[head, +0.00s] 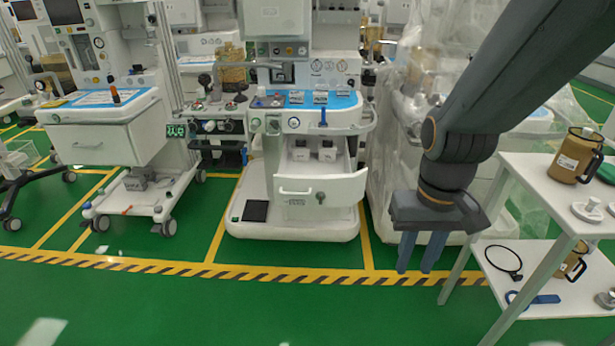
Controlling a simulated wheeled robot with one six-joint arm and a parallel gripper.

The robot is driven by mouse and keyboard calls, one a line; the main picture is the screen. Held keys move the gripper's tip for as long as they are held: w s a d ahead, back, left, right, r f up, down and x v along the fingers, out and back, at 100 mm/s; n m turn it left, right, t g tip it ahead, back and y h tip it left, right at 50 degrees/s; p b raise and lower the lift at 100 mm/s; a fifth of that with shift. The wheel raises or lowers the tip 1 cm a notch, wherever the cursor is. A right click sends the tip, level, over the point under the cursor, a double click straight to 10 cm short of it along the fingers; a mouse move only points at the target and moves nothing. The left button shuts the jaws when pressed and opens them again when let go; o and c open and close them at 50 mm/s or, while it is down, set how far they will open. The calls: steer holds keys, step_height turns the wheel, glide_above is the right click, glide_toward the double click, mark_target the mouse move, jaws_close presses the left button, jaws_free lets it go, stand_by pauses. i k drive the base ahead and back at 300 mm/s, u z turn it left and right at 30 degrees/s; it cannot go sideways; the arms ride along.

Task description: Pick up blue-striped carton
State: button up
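My gripper (416,262) points down to the right of the cart, in front of the plastic-covered machine. Its two blue fingers are apart, with nothing between them.
A white two-level trolley (541,176) with a brown jug (576,156) stands at the right, close to my gripper. Another cart (100,140) stands at the left. The plastic-covered machine (392,185) borders the middle cart. The green floor in front is clear.

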mark_target(295, 97)
steer(key=z, duration=0.15)
steer(key=i, duration=1.3)
steer(key=u, duration=0.9)
steer(key=i, duration=1)
steer(key=u, duration=0.85)
